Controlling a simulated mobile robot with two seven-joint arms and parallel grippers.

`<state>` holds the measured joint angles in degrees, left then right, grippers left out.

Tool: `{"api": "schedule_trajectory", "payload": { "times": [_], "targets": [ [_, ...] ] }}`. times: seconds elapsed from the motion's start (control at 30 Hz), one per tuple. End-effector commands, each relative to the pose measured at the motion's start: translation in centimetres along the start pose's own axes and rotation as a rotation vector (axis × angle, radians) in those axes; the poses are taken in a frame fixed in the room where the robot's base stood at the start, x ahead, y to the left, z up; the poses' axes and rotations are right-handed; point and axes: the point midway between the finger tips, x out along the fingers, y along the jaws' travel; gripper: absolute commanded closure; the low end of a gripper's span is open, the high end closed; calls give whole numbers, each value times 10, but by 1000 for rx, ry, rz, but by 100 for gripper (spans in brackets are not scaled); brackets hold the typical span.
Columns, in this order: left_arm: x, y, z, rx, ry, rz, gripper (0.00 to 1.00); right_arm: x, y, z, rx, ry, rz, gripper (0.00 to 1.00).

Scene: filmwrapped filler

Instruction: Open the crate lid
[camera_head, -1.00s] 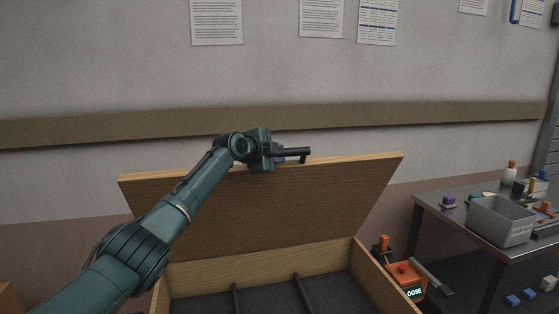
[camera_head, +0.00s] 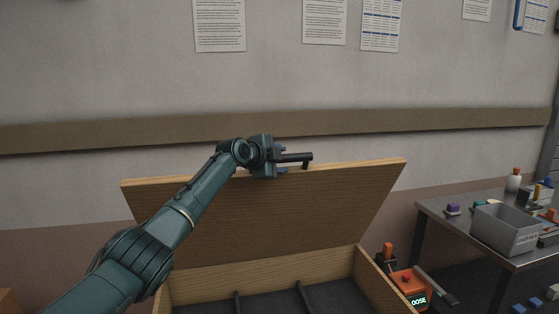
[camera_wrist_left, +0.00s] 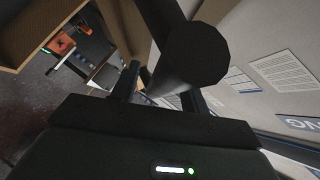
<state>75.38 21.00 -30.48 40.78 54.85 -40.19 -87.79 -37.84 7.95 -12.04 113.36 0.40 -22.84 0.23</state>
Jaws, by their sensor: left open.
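The wooden crate (camera_head: 366,272) stands open in front of me, with dark dividers inside its grey-floored interior. Its lid (camera_head: 290,217) is raised and leans back toward the wall. A dark bar handle (camera_head: 298,157) sits at the lid's top edge. My left gripper (camera_head: 281,160) is at the handle's left end, its jaws open. In the left wrist view the dark round bar (camera_wrist_left: 200,55) fills the space in front of the open fingers (camera_wrist_left: 160,88); I cannot tell whether they touch it. My right gripper is not in view.
A metal table (camera_head: 440,209) at the right bears a grey bin (camera_head: 505,232), bottles and small items. An orange box (camera_head: 408,285) with a lit display stands just right of the crate. A wall rail (camera_head: 400,124) runs behind the lid.

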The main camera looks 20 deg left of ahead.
Motion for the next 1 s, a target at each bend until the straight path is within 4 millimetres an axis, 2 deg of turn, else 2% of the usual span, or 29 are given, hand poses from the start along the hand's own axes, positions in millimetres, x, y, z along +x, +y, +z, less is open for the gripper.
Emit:
{"api": "schedule_trajectory", "payload": {
  "times": [0.17, 0.37, 1.0],
  "targets": [
    [-3, 0, 1, 1, 0, -1, 55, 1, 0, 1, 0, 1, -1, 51],
    [-18, 1, 2, 3, 1, -2, 55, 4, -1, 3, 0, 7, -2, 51],
    [-118, 1, 1, 1, -1, -2, 55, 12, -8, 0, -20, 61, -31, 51]
  ]
}}
